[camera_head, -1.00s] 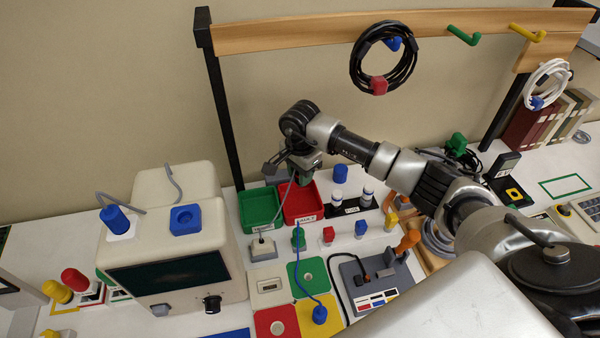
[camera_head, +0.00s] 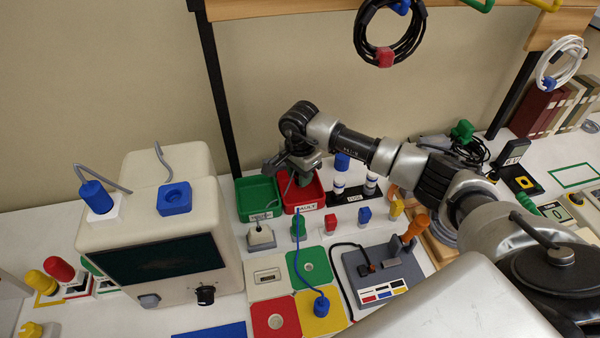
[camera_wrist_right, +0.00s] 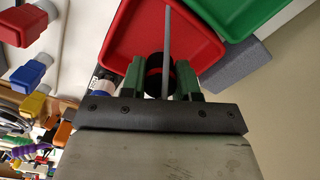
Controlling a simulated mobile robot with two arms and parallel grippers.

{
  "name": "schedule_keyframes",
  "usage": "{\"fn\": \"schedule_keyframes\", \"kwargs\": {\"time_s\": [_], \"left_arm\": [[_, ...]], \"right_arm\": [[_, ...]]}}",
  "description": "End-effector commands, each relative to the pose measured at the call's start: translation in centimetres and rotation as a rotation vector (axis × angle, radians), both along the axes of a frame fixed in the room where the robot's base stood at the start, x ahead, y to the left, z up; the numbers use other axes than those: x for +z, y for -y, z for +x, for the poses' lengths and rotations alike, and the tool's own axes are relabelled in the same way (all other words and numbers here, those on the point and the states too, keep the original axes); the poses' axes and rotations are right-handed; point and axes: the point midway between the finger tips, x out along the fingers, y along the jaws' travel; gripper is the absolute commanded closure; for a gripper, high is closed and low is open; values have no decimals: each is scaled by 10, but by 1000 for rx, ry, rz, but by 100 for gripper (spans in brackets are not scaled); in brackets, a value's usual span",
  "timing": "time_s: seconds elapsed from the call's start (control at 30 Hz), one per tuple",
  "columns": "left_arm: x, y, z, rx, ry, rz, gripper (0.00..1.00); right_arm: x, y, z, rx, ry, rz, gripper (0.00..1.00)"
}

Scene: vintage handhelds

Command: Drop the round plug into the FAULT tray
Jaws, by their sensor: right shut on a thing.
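The red tray (camera_head: 317,199) stands on the table, its label partly readable as "AULT"; it also shows in the wrist view (camera_wrist_right: 125,45). My right gripper (camera_head: 303,180) is over this tray, its fingertips low near the opening. In the wrist view the green-tipped fingers of my right gripper (camera_wrist_right: 162,78) are shut on a dark round plug (camera_wrist_right: 153,87). A grey cable (camera_wrist_right: 167,45) runs across in front of the plug. The plug is mostly hidden in the head view. I cannot tell whether it touches the tray floor. My left gripper is out of view.
A green tray (camera_head: 256,198) adjoins the red one on the left. A beige box (camera_head: 262,238) on a cable stands in front. Small colored plugs, white-and-blue cylinders (camera_head: 338,187) and a grey device (camera_head: 385,275) are to the right. A large cream instrument (camera_head: 170,245) is at left.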

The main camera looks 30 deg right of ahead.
Motion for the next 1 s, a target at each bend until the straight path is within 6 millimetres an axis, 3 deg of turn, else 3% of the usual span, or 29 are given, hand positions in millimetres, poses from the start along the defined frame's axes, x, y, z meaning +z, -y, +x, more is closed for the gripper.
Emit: {"fn": "schedule_keyframes", "kwargs": {"time_s": [1.0], "left_arm": [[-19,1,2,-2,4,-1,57]], "right_arm": [[-20,0,0,0,-1,0,100]]}}
